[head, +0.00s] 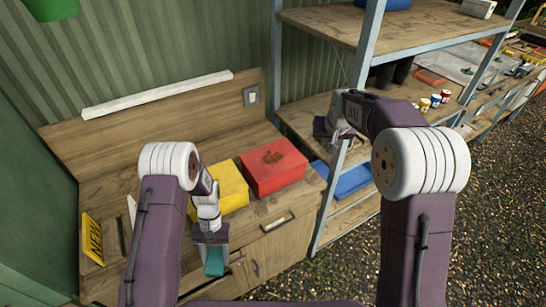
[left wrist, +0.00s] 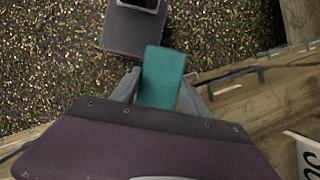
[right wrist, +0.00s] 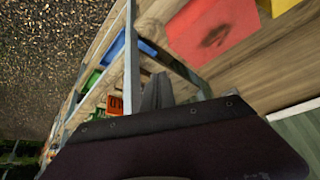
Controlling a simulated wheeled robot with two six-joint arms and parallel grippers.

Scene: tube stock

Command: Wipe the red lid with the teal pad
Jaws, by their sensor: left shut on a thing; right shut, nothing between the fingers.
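The red lid (head: 274,157) tops a box on the wooden cabinet, with a dark smudge on its upper face. It also shows in the right wrist view (right wrist: 240,22). The teal pad (head: 214,262) is held in my left gripper (head: 212,246), low in front of the cabinet's front edge, apart from the lid. In the left wrist view the pad (left wrist: 161,78) stands between the two fingers. My right gripper (head: 338,135) is shut and empty, near the blue-grey shelf post to the right of the lid. Its closed fingers show in the right wrist view (right wrist: 157,92).
A yellow box (head: 229,187) stands left of the red lid. A yellow number plate (head: 92,238) leans at the cabinet's left. The shelf post (head: 345,190) rises right of the cabinet, with a blue bin (head: 352,181) behind it. Gravel floor (head: 490,190) is open at right.

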